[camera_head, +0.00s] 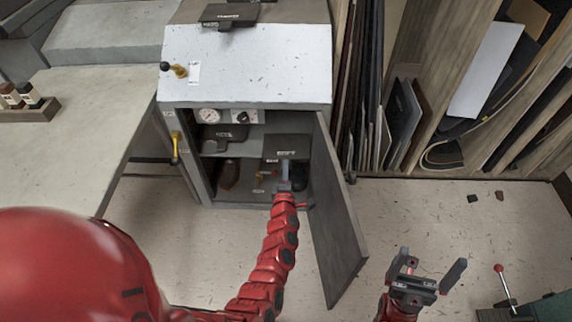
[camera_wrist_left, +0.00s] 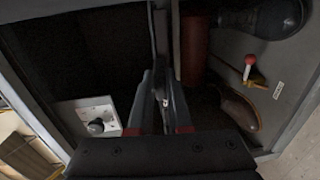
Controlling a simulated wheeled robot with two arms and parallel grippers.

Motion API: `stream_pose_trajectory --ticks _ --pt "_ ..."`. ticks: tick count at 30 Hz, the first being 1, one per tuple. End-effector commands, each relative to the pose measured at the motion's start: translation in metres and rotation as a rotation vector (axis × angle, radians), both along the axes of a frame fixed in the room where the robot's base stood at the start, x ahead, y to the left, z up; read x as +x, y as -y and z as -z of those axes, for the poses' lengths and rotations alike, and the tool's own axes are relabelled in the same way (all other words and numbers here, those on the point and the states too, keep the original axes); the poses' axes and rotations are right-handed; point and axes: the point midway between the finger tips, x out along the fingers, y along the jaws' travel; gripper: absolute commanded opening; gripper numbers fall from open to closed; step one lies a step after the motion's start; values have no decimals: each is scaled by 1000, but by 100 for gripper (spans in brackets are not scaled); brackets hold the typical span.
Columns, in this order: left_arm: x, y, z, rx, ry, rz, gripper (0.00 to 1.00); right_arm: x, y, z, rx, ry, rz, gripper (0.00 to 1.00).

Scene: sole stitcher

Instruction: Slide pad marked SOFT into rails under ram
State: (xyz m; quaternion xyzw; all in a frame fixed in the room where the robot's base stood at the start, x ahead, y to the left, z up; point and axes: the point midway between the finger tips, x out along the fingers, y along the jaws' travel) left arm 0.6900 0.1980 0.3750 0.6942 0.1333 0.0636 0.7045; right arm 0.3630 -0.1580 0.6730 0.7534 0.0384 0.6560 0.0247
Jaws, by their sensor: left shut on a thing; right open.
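A dark pad (camera_head: 287,147) with a small pale label is inside the open cabinet, at the right of the shelf level. My left gripper (camera_head: 285,172) reaches in and is shut on it; in the wrist view its fingers (camera_wrist_left: 160,102) close on something dark and thin. The label is too small to read. A similar dark pad (camera_head: 225,138) lies on the cabinet shelf, and another (camera_head: 230,14) lies on the cabinet top. Their markings are unclear. I cannot make out the rails or ram. My right gripper (camera_head: 430,264) is open and empty, away from the cabinet.
The cabinet door (camera_head: 336,220) stands open to the right of my left arm. Shoes (camera_wrist_left: 240,105) and a red-knobbed lever (camera_wrist_left: 249,63) are near the left gripper. A workbench (camera_head: 85,110) is at left, with sheet racks (camera_head: 430,75) at right. The floor between is mostly clear.

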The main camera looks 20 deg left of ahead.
Motion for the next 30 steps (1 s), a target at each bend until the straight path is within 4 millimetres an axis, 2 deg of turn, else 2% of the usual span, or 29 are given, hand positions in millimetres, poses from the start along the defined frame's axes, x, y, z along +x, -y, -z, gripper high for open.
stream_pose_trajectory --ticks 3,30 --pt "-11 4 5 -1 -8 2 0 0 0 -1 0 0 0 100" --pt "-72 22 3 0 -6 3 0 0 0 -3 0 0 0 100"
